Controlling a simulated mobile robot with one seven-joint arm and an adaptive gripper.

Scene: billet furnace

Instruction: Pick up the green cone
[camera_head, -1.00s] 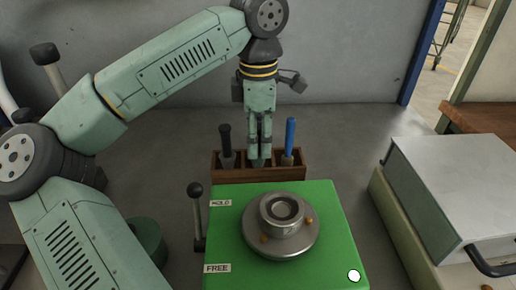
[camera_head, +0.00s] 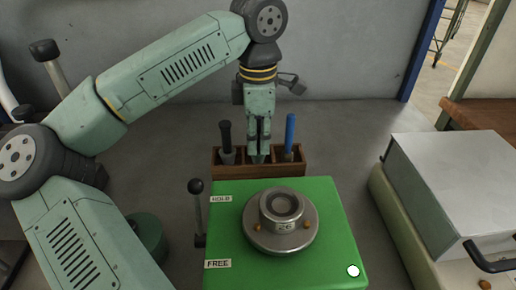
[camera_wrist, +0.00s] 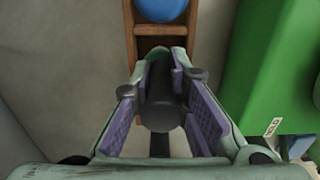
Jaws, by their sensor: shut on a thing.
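My gripper (camera_head: 259,150) points down into the middle slot of a brown wooden rack (camera_head: 288,171). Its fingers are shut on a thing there. A small grey-green tip (camera_head: 257,159), likely the green cone, shows low between the fingers at the rack; the rest is hidden. In the wrist view my gripper (camera_wrist: 162,70) has purple pads on both sides of a dark, round-ended shape (camera_wrist: 160,112). I cannot tell whether that shape belongs to the held thing or to the neighbouring black-handled tool.
A black-handled tool (camera_head: 226,138) stands left of my gripper and a blue-handled one (camera_head: 289,133) right, both in the rack. A green machine (camera_head: 230,205) with a metal turntable (camera_head: 268,239) and a lever (camera_head: 197,208) stands in front. A grey box (camera_head: 440,185) is at right.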

